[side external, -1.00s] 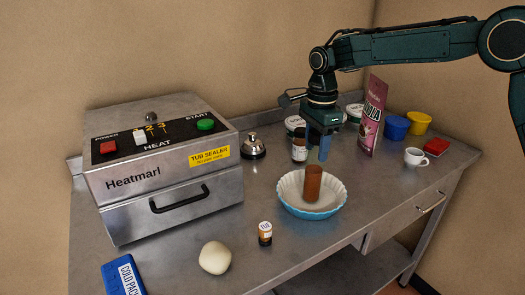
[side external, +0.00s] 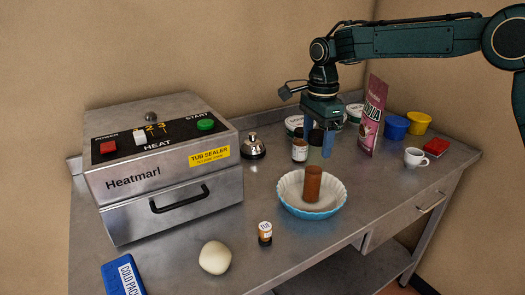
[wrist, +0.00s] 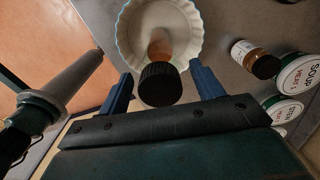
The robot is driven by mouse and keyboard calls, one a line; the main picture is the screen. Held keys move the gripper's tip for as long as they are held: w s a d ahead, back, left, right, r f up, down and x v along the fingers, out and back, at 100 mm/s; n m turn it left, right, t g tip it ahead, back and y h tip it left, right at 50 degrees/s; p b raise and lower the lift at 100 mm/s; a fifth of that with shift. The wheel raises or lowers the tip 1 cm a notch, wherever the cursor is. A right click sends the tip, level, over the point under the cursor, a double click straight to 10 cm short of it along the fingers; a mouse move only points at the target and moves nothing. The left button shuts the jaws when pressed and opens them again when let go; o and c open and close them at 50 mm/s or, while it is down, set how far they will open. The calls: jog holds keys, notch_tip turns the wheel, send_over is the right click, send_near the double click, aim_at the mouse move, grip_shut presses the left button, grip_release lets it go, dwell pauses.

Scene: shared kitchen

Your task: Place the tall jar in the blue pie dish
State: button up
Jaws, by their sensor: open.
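The tall jar (side external: 313,183) has reddish-brown contents, a clear upper part and a black lid. It stands upright inside the blue pie dish (side external: 325,213), which has a white fluted inside. In the wrist view, the jar's black lid (wrist: 160,86) is between the fingers, with a gap on each side, and the jar's brown body (wrist: 158,45) shows beyond it within the white dish (wrist: 125,35). My gripper (side external: 318,140) is open around the lid's level, above the dish. It also shows open in the wrist view (wrist: 162,84).
A brown bottle (side external: 300,150) and white tubs (side external: 294,122) stand behind the dish. A pink pouch (side external: 372,115), blue tub (side external: 396,127) and white cup (side external: 415,157) are right. A small bottle (side external: 265,234) and pale ball (side external: 215,257) are front left, near the tub sealer (side external: 160,165).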

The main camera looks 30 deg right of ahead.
notch_tip(320, 180, up, 10)
jog(key=shift+r, duration=0.15)
dwell(0.4)
dwell(0.5)
jog(key=shift+s+d+r+n, duration=0.15)
jog(key=shift+s+r+n, duration=0.15)
jog(key=shift+s+r, duration=0.1)
jog(key=s+d+r+n+t, duration=0.1)
jog(key=s+d+n+t, duration=0.1)
jog(key=s+n, duration=0.5)
jog(key=s+d+r+n+t, duration=0.1)
jog(key=s+d+r+n, duration=0.15)
jog(key=s, duration=0.75)
jog(key=s+f+n+t, duration=0.1)
jog(key=s+f+n, duration=0.3)
jog(key=s, duration=0.3)
jog(key=s+d+f+n+t, duration=0.1)
jog(key=s+f+n, duration=0.4)
jog(key=s, duration=0.3)
jog(key=shift+s+f+n+t, duration=0.15)
jog(key=shift+f+n+t, duration=0.1)
jog(key=shift+n+t, duration=0.1)
